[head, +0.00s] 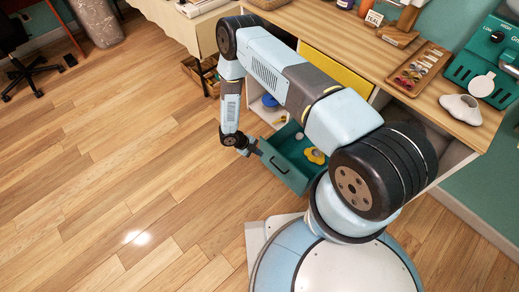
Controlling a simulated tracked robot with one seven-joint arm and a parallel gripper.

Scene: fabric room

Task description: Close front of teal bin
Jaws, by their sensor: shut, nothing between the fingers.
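The teal bin (274,168) stands pulled out from under the wooden desk, and its inside shows from above. A yellow item (315,156) and a small pale item lie in it. Its front panel faces left, toward the open floor. My gripper (257,151) is shut and empty, close to the far end of that front panel. I cannot tell whether it touches the panel. My arm crosses above the bin and hides part of its right side and the shelf behind it.
The desk (345,35) runs along the right, with a yellow panel (337,70) below its top. A wooden tray (421,68) and a teal case (487,65) sit on it. A blue item (269,101) is on the shelf beyond the bin. The floor (110,170) at left is clear.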

